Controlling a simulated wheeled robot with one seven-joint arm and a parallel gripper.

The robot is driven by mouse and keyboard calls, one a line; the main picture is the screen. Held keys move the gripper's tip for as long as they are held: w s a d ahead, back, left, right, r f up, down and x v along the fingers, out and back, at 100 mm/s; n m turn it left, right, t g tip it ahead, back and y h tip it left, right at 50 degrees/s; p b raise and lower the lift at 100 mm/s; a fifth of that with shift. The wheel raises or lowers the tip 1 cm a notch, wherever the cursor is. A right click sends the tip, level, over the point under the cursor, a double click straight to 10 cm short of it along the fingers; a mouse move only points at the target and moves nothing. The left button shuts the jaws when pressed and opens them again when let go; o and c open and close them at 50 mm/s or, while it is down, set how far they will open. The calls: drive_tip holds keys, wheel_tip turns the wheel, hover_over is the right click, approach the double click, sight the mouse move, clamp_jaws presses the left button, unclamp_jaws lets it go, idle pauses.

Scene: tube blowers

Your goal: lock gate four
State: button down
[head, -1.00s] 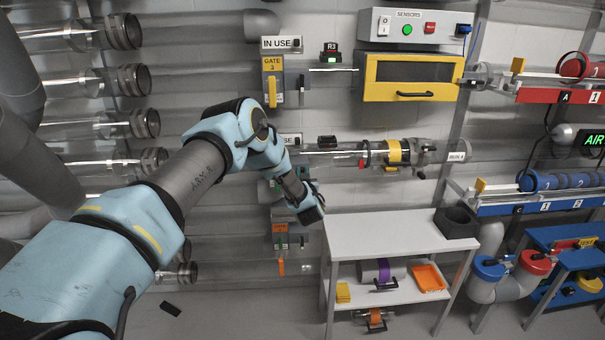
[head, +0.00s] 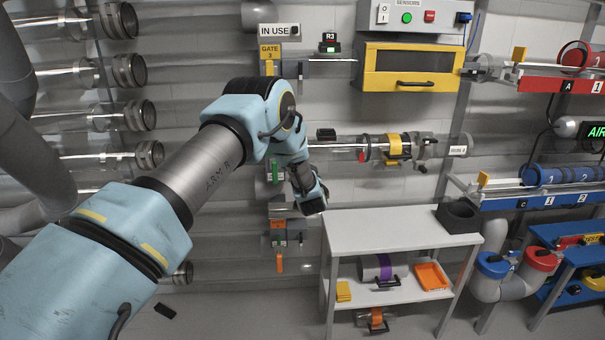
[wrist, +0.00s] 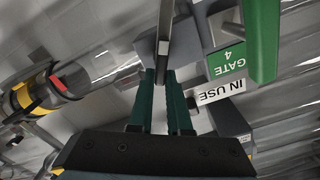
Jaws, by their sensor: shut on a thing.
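Gate four shows its green label (wrist: 228,58) and a green handle (wrist: 264,40) in the wrist view. A white IN USE sign (wrist: 221,92) sits beside the label. A thin grey metal plate (wrist: 165,30) runs along the gate's grey housing (wrist: 146,48). My gripper (wrist: 166,80) is shut on this plate's near end. In the head view my gripper (head: 313,201) is by the wall pipes, left of the white table. Gate four's green part (head: 273,171) shows there just left of my arm, which hides much of the gate.
A clear tube with a yellow collar (head: 396,147) runs right of my gripper. The white table (head: 390,232) is close below right, with a dark block (head: 457,218) on it. An orange-handled gate (head: 279,262) is below.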

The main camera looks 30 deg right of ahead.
drive_tip(key=shift+s+d+f+m+b, duration=0.15)
drive_tip(key=shift+f+m+b, duration=0.15)
drive_tip(key=shift+m+b, duration=1.35)
drive_tip(key=shift+d+f+m+b, duration=0.3)
drive_tip(key=shift+m+b, duration=0.65)
drive_tip(key=shift+m, duration=1.4)
drive_tip(key=shift+s+d+f+m+b, duration=0.1)
drive_tip(key=shift+f+m+b, duration=0.25)
drive_tip(key=shift+m+b, duration=1.3)
drive_tip(key=shift+m+p, duration=0.3)
drive_tip(key=shift+m, duration=0.25)
drive_tip(key=c, duration=0.9)
unclamp_jaws()
drive_tip(key=shift+o, duration=0.2)
drive_tip(key=b+v, duration=0.2)
drive_tip(key=v, duration=0.8)
drive_tip(key=shift+s+a, duration=0.25)
drive_tip(key=shift+s, duration=0.05)
